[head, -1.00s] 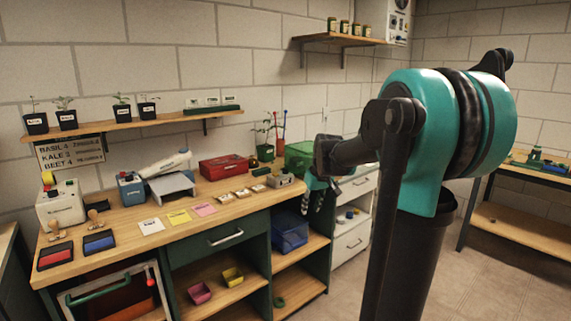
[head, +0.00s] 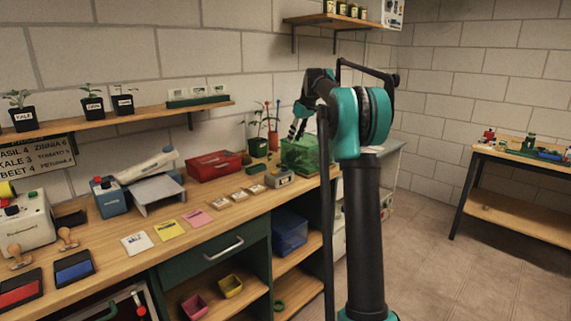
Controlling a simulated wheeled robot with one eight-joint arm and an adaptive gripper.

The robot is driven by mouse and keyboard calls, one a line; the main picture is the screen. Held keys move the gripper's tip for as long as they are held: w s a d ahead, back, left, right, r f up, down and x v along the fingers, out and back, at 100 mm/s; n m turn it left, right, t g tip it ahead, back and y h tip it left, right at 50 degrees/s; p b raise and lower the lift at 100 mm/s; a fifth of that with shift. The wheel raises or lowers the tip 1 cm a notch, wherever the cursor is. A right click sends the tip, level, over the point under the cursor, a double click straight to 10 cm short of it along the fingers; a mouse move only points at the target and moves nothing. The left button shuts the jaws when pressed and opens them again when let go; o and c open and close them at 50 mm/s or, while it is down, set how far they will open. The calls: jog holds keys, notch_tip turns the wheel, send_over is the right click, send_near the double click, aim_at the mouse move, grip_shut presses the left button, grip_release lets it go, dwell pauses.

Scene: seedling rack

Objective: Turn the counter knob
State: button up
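A small grey box-shaped device (head: 280,178), which looks like the counter, sits on the wooden workbench (head: 225,222) near its right end. Its knob is too small to make out clearly. My gripper (head: 296,130) is raised above and behind the counter in the picture, in front of the wall and clear of the counter. Its dark fingers are small and partly overlapped by my arm, so I cannot tell how far apart they are. I see nothing held in it.
A green translucent crate (head: 299,156), a potted plant (head: 258,147) and a red box (head: 214,166) stand behind the counter. A side table (head: 513,163) stands at the right. Open floor (head: 425,235) lies between.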

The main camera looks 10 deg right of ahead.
aim_at(284, 168)
jog(key=x, duration=1.4)
jog(key=shift+f, duration=0.45)
grip_shut()
